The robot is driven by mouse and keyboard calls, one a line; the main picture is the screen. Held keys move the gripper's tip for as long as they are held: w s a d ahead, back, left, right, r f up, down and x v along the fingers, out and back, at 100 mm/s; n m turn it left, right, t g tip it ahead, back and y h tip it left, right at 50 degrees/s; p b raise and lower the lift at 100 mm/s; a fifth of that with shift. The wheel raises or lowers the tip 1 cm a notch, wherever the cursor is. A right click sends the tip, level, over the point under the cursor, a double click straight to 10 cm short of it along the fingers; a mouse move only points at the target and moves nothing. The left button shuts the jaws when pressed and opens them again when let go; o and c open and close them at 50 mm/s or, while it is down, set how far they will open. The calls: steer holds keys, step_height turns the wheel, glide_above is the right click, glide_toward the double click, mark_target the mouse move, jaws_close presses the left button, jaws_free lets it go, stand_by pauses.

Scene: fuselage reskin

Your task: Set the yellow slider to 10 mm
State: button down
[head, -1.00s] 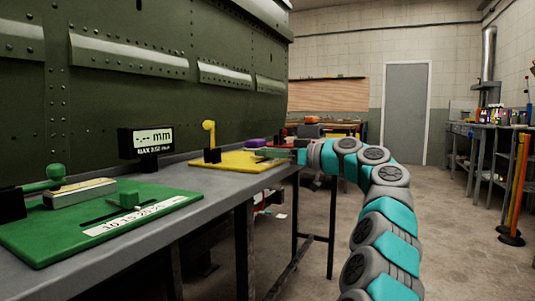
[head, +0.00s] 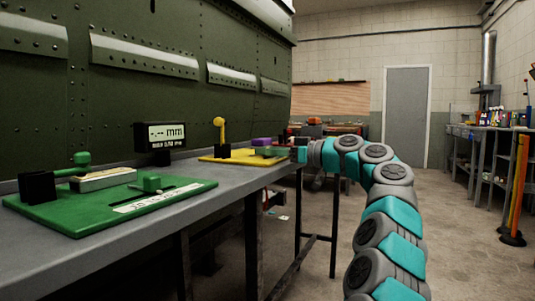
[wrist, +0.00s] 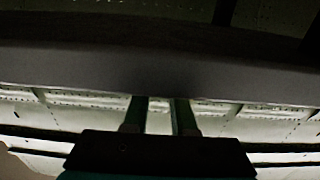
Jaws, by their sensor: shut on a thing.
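The yellow fixture (head: 232,157) lies on the grey bench, with a yellow lever (head: 220,130) standing upright at its left. My gripper (head: 271,151) reaches in from the right, low over the fixture's right end. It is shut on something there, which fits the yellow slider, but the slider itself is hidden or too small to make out. In the wrist view my two fingers (wrist: 158,118) stand parallel with a narrow gap, and what they hold is not visible. A display (head: 163,137) behind the green fixture reads dashes and "mm".
A green fixture (head: 75,219) with a green lever, a pale block and a green knob (head: 152,183) occupies the near bench (head: 190,212). A purple object (head: 262,142) is just behind my gripper. The riveted green fuselage (head: 130,90) walls the bench's far side.

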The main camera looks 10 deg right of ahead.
steer(key=c, duration=0.7)
jaws_free()
steer(key=shift+s+a, duration=0.15)
steer(key=shift+a, duration=0.05)
steer(key=shift+d, duration=0.15)
steer(key=v, duration=0.7)
steer(key=shift+s+d, duration=0.2)
steer(key=shift+s, duration=0.1)
